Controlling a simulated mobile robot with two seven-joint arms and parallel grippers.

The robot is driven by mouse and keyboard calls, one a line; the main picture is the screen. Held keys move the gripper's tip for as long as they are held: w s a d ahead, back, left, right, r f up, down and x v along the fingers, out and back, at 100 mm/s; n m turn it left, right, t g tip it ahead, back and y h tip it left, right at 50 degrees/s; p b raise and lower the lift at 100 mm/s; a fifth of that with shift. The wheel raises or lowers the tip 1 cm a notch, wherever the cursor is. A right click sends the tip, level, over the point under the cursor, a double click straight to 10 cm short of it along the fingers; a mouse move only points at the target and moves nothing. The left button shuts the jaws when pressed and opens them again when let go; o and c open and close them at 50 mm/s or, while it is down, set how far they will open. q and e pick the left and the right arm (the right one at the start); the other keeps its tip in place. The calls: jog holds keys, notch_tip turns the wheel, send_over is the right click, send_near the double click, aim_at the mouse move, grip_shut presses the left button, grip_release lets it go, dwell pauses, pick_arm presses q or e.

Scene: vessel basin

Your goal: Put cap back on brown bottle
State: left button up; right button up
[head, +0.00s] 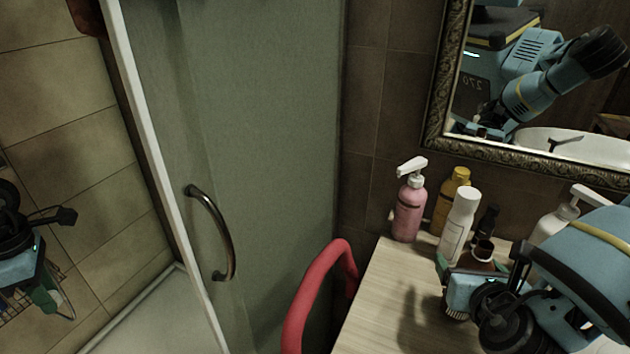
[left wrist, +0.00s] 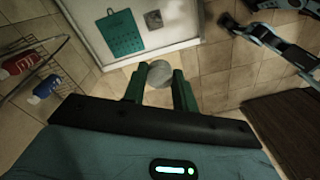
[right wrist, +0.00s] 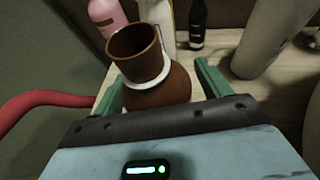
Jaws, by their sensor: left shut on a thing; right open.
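The brown bottle (right wrist: 160,88) stands on the counter with its neck open and a white ring around the neck. In the head view only its upper part (head: 483,251) shows behind my right gripper (head: 480,268). In the right wrist view my right gripper (right wrist: 163,90) is open, with the bottle between its green fingers. I cannot tell whether a finger touches it. My left gripper (left wrist: 160,88) is shut on a round, pale grey cap (left wrist: 160,73). In the head view my left gripper (head: 50,299) is low at the far left, well away from the bottle.
A pink pump bottle (head: 409,211), a yellow bottle (head: 447,202), a white bottle (head: 459,226) and a small dark bottle (head: 488,222) stand behind the brown bottle. A white dispenser (head: 553,225) is to the right. A red rail (head: 310,295) and glass door (head: 270,130) lie between my grippers.

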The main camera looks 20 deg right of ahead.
aim_at(479, 245)
jog(key=c, duration=1.2)
pick_arm(q)
jog(key=shift+r, duration=0.15)
pick_arm(e)
jog(key=shift+o, duration=0.2)
jog(key=shift+r, duration=0.15)
